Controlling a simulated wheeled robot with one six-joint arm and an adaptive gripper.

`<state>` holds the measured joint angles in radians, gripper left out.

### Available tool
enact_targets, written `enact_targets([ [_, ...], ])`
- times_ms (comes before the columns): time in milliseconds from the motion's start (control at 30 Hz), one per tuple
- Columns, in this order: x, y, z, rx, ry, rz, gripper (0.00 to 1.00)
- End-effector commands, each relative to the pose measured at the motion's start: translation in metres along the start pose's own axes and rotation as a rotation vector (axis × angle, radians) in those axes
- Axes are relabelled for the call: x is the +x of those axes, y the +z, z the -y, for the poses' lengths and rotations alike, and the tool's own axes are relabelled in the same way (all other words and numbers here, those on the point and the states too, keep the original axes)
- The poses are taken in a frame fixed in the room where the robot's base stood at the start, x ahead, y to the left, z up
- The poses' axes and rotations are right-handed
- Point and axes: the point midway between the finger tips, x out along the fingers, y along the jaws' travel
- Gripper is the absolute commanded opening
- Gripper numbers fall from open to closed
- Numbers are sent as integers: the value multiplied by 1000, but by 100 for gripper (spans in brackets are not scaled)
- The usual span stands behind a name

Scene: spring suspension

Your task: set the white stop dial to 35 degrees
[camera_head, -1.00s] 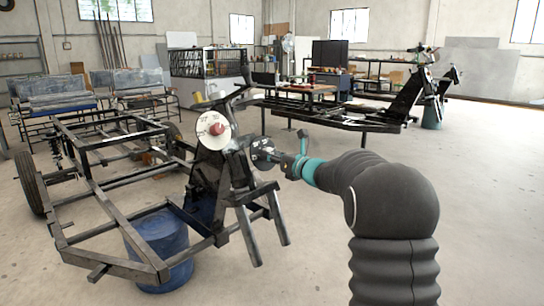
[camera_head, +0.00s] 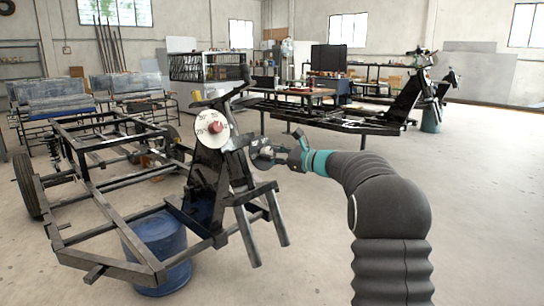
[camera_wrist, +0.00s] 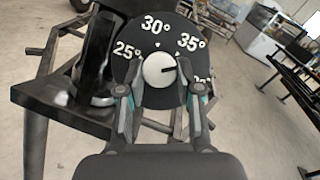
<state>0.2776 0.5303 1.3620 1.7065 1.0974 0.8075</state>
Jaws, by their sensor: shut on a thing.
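The white stop dial (camera_wrist: 159,70) is a round white knob at the centre of a black scale plate (camera_wrist: 133,58) in the wrist view. The plate shows 25°, 30° and 35° in white; another mark at lower right is partly hidden by a finger. The knob's dark pointer line points right and slightly up, a little below the 35° mark. My gripper (camera_wrist: 160,90) has one finger on each side of the knob and is shut on it. In the head view my gripper (camera_head: 280,158) reaches the black plate (camera_head: 261,157) from the right; the knob is not clear there.
A white disc (camera_head: 211,131) with a red centre is mounted left of the black plate on the dark stand. A metal chassis frame (camera_head: 110,265) and blue drum (camera_head: 160,240) are at left. Open floor (camera_head: 490,210) lies at right.

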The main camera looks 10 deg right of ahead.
Motion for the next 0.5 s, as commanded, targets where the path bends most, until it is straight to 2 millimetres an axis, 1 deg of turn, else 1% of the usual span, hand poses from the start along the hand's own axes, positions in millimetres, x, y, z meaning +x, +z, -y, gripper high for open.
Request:
enact_targets([
  [200,0,1,3,-163,70,0,0],
  [500,0,1,4,-310,133,0,0],
])
